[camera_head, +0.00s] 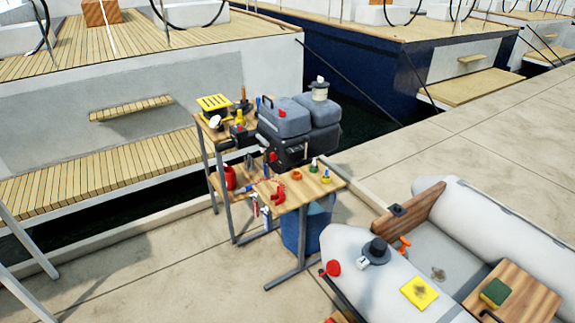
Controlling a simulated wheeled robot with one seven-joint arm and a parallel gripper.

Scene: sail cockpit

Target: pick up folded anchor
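I cannot make out a folded anchor for certain. A small wooden workbench (322,186) on the quay holds many small items, some too small or overlapped to name. Small dark grey shapes (248,160) lie on its left part, beside a red can (230,178); I cannot tell what they are. A dark round object (376,250) sits on the grey inflatable boat's tube. My gripper is not in view.
The paved quay (150,262) is clear at front left. Moored boats lie behind.

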